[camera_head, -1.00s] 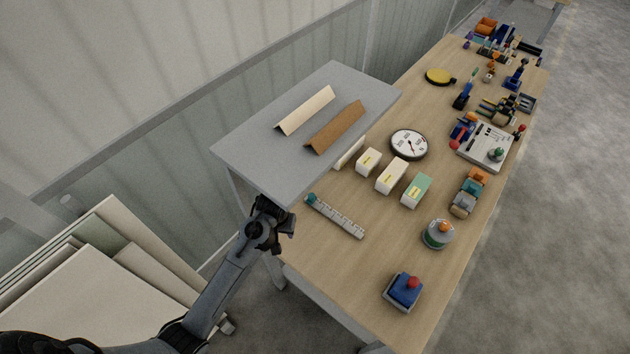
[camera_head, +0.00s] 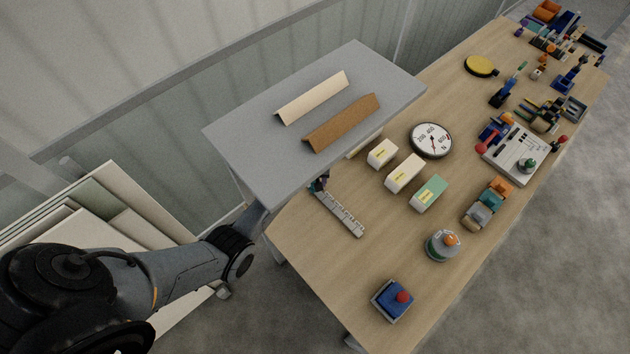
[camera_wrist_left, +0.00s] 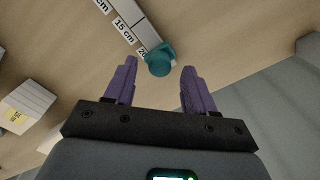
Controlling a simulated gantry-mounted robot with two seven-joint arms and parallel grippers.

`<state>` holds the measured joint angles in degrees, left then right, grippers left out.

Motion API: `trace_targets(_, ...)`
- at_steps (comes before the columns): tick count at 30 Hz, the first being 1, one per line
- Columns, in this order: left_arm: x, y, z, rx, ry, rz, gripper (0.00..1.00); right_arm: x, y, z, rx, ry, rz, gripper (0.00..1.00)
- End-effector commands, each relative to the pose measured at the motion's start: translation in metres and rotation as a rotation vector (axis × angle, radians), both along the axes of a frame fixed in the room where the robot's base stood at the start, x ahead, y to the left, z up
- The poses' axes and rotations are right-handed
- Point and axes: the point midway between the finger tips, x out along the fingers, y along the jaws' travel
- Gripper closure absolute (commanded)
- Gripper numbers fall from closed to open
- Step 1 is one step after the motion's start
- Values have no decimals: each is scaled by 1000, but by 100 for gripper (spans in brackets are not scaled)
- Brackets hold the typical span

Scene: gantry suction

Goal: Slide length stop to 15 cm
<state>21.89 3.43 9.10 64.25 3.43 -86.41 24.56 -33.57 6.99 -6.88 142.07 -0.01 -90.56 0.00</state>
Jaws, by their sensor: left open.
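The length stop is a small teal block with a round knob (camera_wrist_left: 159,60), on a pale ruler (camera_wrist_left: 138,28) in the left wrist view. It sits at the ruler's end, by the partly covered "20" mark; the "15 cm" mark is farther along. The ruler (camera_head: 341,214) also shows in the head view, on the wooden table. My left gripper (camera_wrist_left: 158,76) is open, its purple fingers on either side of the stop's knob, with gaps visible. In the head view the grey shelf hides most of this gripper. My right gripper is not in view.
The grey raised shelf (camera_head: 240,140) overhangs the ruler's far end and carries two angled pieces. White and green boxes (camera_head: 405,173) and a round dial (camera_head: 431,140) stand right of the ruler.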

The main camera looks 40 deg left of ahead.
Motion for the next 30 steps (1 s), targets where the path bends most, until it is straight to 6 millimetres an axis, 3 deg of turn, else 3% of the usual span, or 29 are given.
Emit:
trace_targets(6, 0, 0, -15, 0, 0, 0, 45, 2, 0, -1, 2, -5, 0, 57)
trace_targets(15, 0, 0, -16, 1, -1, 0, 47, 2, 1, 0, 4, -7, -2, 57)
trace_targets(25, 0, 0, -16, 1, -1, 0, 97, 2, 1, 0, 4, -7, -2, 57)
trace_targets(30, 0, 0, -16, 0, 0, 0, 100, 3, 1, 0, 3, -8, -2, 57)
